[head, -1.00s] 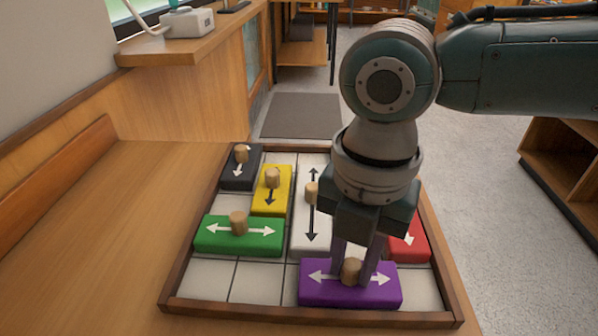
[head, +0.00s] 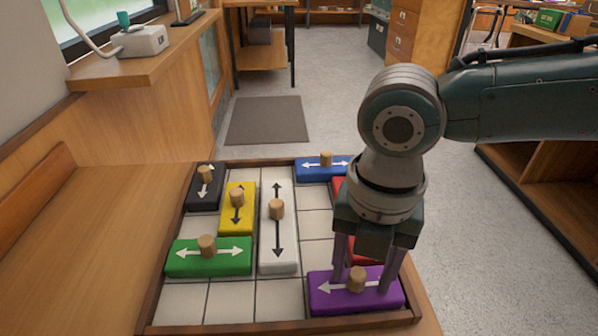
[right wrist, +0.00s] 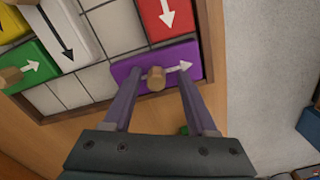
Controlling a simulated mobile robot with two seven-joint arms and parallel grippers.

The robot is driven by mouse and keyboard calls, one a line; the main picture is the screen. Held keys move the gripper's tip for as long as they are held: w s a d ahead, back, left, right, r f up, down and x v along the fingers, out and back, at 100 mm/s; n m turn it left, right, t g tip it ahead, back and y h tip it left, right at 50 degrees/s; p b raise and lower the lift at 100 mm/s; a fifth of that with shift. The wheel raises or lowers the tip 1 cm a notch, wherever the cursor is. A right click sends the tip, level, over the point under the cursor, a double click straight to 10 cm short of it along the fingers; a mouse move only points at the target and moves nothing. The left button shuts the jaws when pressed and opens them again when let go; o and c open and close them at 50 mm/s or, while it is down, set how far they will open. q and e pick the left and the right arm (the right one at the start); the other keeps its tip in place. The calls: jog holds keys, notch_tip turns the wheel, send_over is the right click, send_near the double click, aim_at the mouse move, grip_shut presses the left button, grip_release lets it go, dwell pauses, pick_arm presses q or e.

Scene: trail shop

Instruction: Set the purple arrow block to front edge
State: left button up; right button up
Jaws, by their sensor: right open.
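The purple arrow block (head: 325,300) lies in the front-right corner of the framed tray (head: 160,272), along its front rim and beside its right rim. It has a white double arrow and a wooden knob (head: 356,279). My right gripper (head: 362,284) is over it, pointing down, with open fingers on either side of the knob. In the right wrist view, the purple block (right wrist: 129,71) shows its knob between the two fingers, with gaps on both sides. My left gripper is not in view.
Green (head: 183,261), yellow (head: 237,216), white (head: 278,235), black (head: 204,189) and blue (head: 310,170) blocks sit in the tray. Red (head: 358,249) is partly hidden behind my gripper. Front cells left of purple are empty (head: 279,298).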

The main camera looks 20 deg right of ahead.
aim_at(362, 274)
notch_tip(362, 274, up, 10)
jog(key=p, duration=0.2)
dwell(0.3)
